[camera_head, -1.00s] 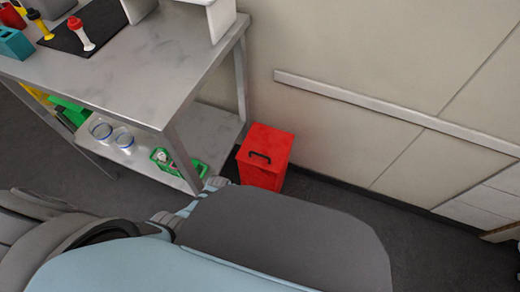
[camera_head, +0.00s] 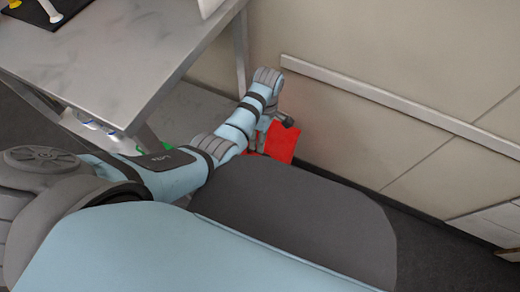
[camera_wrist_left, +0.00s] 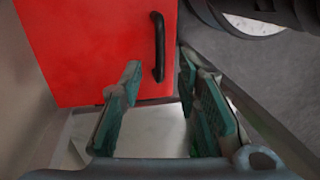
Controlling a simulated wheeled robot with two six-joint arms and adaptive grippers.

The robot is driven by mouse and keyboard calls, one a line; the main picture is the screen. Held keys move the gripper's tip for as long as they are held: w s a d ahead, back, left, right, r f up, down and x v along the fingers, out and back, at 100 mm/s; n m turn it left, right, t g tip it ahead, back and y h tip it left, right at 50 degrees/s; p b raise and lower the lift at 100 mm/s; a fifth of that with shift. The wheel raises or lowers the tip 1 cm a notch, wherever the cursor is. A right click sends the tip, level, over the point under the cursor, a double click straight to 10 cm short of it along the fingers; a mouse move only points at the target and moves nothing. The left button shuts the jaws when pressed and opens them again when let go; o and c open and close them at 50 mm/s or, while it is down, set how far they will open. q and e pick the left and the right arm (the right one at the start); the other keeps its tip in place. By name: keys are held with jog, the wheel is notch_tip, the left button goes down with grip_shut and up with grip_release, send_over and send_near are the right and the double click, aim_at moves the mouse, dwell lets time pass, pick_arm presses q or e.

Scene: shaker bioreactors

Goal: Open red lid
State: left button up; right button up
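The red lid (camera_wrist_left: 95,45) of a red bin fills the upper left of the left wrist view, with a black bar handle (camera_wrist_left: 159,45) near its right edge. In the head view the red bin (camera_head: 284,143) stands on the floor by the wall, mostly hidden behind my left arm. My left gripper (camera_wrist_left: 160,70) is open, its two green-padded fingers apart. The near end of the handle shows between the fingertips in the picture; I see no finger closed on it. The lid looks shut. My right gripper is not in view.
A steel table (camera_head: 115,58) with a lower shelf stands left of the bin. Glassware (camera_head: 85,118) sits on that shelf. The wall with a rail (camera_head: 390,100) is close behind the bin.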

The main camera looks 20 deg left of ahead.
pick_arm(q)
jog(key=f, duration=0.1)
jog(key=f+b, duration=0.1)
jog(key=f, duration=0.2)
jog(key=shift+s, duration=0.35)
jog(key=c, duration=0.7)
grip_shut()
jog(key=shift+r, duration=0.1)
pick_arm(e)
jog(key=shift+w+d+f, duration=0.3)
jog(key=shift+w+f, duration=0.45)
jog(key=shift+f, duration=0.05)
